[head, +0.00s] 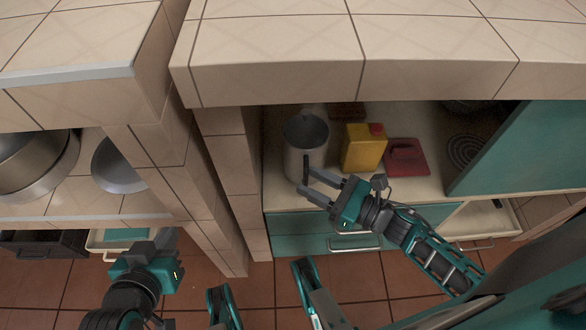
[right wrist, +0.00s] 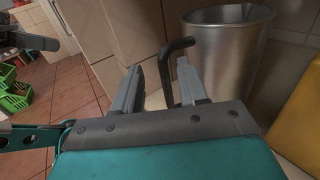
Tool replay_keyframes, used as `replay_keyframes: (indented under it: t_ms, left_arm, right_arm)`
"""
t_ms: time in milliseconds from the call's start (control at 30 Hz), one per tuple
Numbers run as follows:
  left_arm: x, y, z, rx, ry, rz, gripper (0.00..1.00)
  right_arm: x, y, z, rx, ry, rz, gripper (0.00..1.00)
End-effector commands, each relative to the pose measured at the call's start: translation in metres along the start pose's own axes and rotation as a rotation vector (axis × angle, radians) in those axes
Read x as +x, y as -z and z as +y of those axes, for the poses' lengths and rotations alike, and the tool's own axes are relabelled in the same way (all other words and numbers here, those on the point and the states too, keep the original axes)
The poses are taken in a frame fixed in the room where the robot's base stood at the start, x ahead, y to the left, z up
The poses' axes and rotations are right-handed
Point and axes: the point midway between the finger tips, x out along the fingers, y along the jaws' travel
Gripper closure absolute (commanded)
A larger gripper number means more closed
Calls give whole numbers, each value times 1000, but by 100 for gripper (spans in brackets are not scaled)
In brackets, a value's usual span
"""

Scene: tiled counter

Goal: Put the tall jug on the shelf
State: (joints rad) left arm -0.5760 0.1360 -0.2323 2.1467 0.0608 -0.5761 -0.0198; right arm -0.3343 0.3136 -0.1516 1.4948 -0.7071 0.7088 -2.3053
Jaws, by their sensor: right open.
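The tall jug (head: 304,132), a grey metal cylinder with a dark bent handle, stands upright on the light surface inside the open recess under the tiled counter. In the right wrist view the jug (right wrist: 226,60) is just beyond my fingers. My right gripper (head: 304,181) is open in front of it. In the right wrist view the handle (right wrist: 164,72) shows between the two open fingers; contact cannot be told. My left gripper (head: 154,248) is low at the left, away from the jug, and its jaws are not clear. Which shelf is meant is not clear.
A yellow canister (head: 361,150) with a red cap stands right of the jug, with a red item (head: 405,157) beyond it. A tiled divider (head: 228,165) is close on the left. Metal pots (head: 38,170) sit on the left ledge. The counter (head: 350,75) overhangs the recess.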

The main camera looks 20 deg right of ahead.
Motion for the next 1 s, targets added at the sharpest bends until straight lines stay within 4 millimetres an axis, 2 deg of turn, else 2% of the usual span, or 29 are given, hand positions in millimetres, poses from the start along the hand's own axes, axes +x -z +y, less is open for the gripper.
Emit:
replay_keyframes:
  t_ms: [100, 300, 1000]
  left_arm:
    - [-1, -2, -1, 0, 2, -8, 100]
    - [-1, -1, -1, 0, 3, -6, 100]
    - [-1, 4, -2, 7, 4, 6, 100]
  right_arm:
    - [-19, 0, 0, 1, 0, 2, 58]
    - [-33, 0, 0, 0, 0, 0, 58]
    - [-34, 0, 0, 0, 0, 0, 58]
